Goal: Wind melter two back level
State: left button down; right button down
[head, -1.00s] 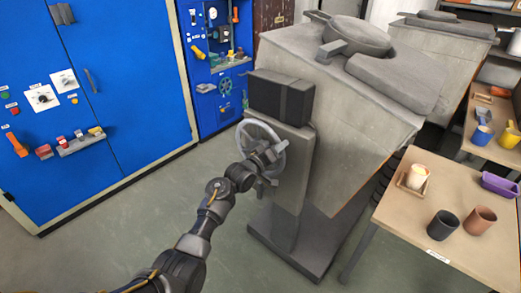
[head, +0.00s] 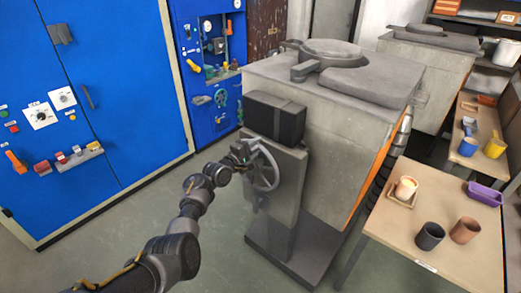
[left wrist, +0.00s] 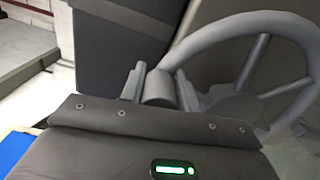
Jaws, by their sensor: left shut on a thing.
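The near melter (head: 335,135) is a big grey box on a pedestal with a round lid on top. A grey handwheel (head: 266,172) is on the pedestal's side, below a dark box. My left gripper (head: 242,154) is shut on the wheel's handle at the upper left of the rim. In the left wrist view, the fingers (left wrist: 158,84) close around the grey handle, beside the wheel rim (left wrist: 210,32). My right gripper is not in view.
A second melter (head: 430,70) stands behind. A table (head: 405,235) at right holds a candle-like cup (head: 405,188), a dark cup (head: 430,237), a brown cup (head: 465,231) and a purple tray (head: 486,194). Blue cabinets (head: 110,90) line the left. The floor between is clear.

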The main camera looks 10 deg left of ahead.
pick_arm(q)
jog(key=shift+w+a+r+n, duration=0.45)
jog(key=shift+a+n, duration=0.1)
jog(key=shift+n, duration=0.15)
jog(key=shift+a, duration=0.1)
jog(key=c, duration=1.1)
grip_release()
jog(key=shift+c, duration=0.2)
jog(key=shift+o, duration=0.2)
jog(key=shift+f, duration=0.1)
jog(key=v, duration=1)
jog(key=shift+s+p, duration=0.3)
jog(key=shift+s, duration=0.1)
jog(key=shift+a, duration=0.15)
